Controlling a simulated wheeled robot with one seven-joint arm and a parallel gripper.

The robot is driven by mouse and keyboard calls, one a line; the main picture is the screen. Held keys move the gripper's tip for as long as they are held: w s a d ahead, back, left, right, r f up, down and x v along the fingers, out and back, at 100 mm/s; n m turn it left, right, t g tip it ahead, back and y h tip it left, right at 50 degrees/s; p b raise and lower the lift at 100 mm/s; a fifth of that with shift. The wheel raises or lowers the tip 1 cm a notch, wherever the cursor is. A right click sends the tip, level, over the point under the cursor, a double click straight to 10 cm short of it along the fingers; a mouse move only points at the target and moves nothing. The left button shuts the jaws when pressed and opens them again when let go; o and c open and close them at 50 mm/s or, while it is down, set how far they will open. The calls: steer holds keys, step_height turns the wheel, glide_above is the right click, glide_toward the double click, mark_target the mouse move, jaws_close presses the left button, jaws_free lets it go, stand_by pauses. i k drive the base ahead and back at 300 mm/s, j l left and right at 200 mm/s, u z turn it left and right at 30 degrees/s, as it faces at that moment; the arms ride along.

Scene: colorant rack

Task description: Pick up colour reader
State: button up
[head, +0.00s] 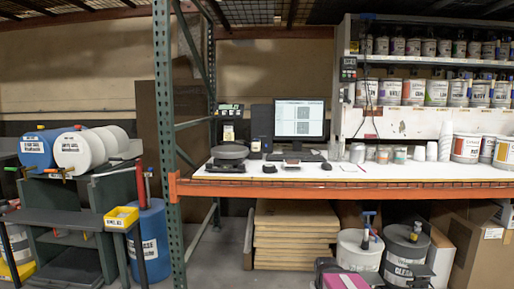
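I cannot tell for sure which thing is the colour reader. A small dark device with a display (348,68) hangs on the left post of the can shelf. Small flat items lie on the white worktop (400,176) in front of the keyboard (297,156): a reddish one (269,168) and a dark one (292,166). A dark mouse (327,167) lies to their right. These are too small to make out in detail. My gripper is not in view.
A monitor (300,119), a scale (229,155), and several cups and cans stand on the worktop. An orange beam (350,189) runs along its front edge. Below are stacked boards (294,235) and buckets (357,250). A drum rack (75,190) stands left of the green upright (168,140).

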mark_target(255, 145)
steer(key=i+j, duration=0.1)
steer(key=j, duration=0.75)
steer(key=i+j, duration=0.15)
steer(key=j, duration=0.25)
